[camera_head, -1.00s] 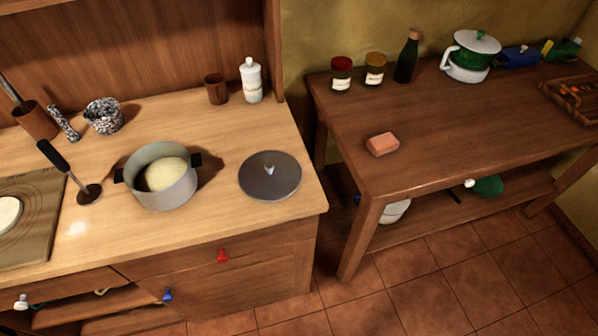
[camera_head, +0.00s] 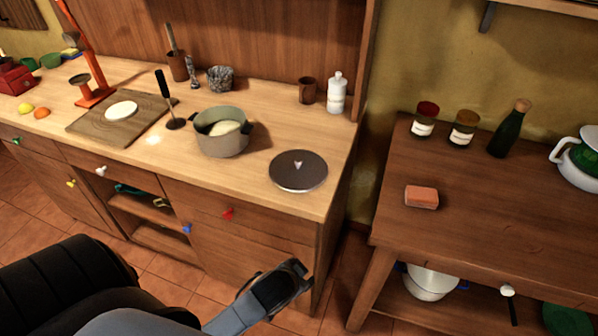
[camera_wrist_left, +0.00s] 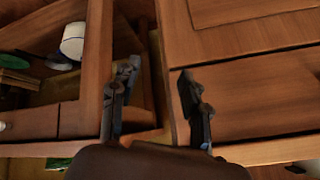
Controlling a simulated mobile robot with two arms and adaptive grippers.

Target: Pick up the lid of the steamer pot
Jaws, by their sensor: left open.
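A round dark grey lid (camera_head: 298,171) with a small light knob lies flat on the light wooden counter, near its right end. A grey pot (camera_head: 221,140) stands uncovered to the left of it, with a pale round mass inside. My left gripper (camera_head: 290,280) is in front of the counter, below and apart from the lid, over the floor area. The left wrist view shows its two fingers (camera_wrist_left: 157,100) spread with nothing between them, and wooden furniture beyond. The lid does not show in that view. My right gripper is not in view.
The counter (camera_head: 262,200) around the lid is clear. A brown cup (camera_head: 307,91) and a white bottle (camera_head: 336,93) stand behind it. A ladle (camera_head: 174,122) stands left of the pot. The darker table (camera_head: 470,235) at right carries jars, a bottle and a sponge (camera_head: 421,197).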

